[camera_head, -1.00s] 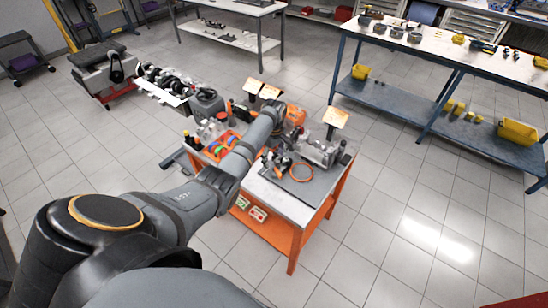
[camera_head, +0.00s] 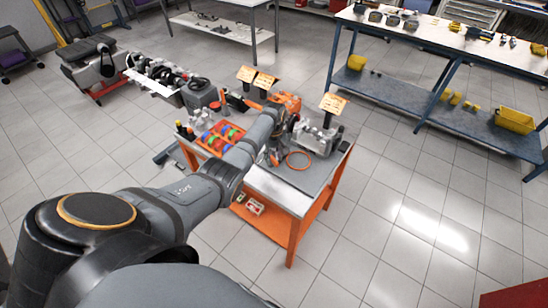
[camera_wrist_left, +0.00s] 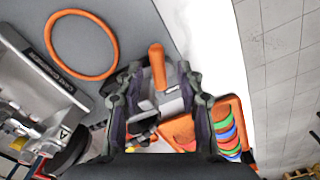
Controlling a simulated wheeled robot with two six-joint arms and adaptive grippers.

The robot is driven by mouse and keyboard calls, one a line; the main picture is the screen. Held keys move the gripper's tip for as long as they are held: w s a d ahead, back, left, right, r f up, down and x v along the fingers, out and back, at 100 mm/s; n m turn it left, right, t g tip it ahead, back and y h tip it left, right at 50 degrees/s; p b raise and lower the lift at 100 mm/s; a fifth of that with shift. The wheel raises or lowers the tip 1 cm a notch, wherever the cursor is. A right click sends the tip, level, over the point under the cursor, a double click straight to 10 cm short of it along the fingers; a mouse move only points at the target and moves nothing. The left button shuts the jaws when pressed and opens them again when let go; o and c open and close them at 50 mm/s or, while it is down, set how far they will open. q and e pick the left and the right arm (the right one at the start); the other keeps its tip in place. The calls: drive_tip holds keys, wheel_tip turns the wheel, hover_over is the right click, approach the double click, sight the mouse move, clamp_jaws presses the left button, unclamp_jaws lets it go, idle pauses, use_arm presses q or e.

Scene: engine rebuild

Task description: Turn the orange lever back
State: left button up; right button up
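The orange lever (camera_wrist_left: 157,66) shows in the left wrist view as a short upright bar on a grey metal block. It lies between the fingertips of my left gripper (camera_wrist_left: 155,88). The fingers are spread, with a gap on both sides of the lever, so I see no grip on it. In the head view my left gripper (camera_head: 275,153) points down over the orange cart, and I cannot make out the lever there. My right gripper is not in view.
An orange ring (camera_wrist_left: 81,45) lies on a grey mat beside the gripper. A metal engine block (camera_head: 318,137) stands right of the gripper. An orange tray (camera_head: 219,139) with coloured rings stands to the left. Small sign stands line the cart's back.

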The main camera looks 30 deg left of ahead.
use_arm(q)
drive_tip(key=shift+f, duration=0.35)
clamp_jaws()
drive_tip(key=shift+w+r+n+p, duration=0.1)
drive_tip(key=shift+r+n+p, duration=0.15)
drive_tip(key=shift+n, duration=0.25)
drive_tip(key=shift+w+d+n, duration=0.1)
drive_tip(key=shift+n, duration=0.6)
drive_tip(key=n, duration=0.2)
drive_tip(key=shift+w+f+n+p, duration=0.2)
drive_tip(key=shift+n+p, duration=0.1)
drive_tip(key=shift+n, duration=0.1)
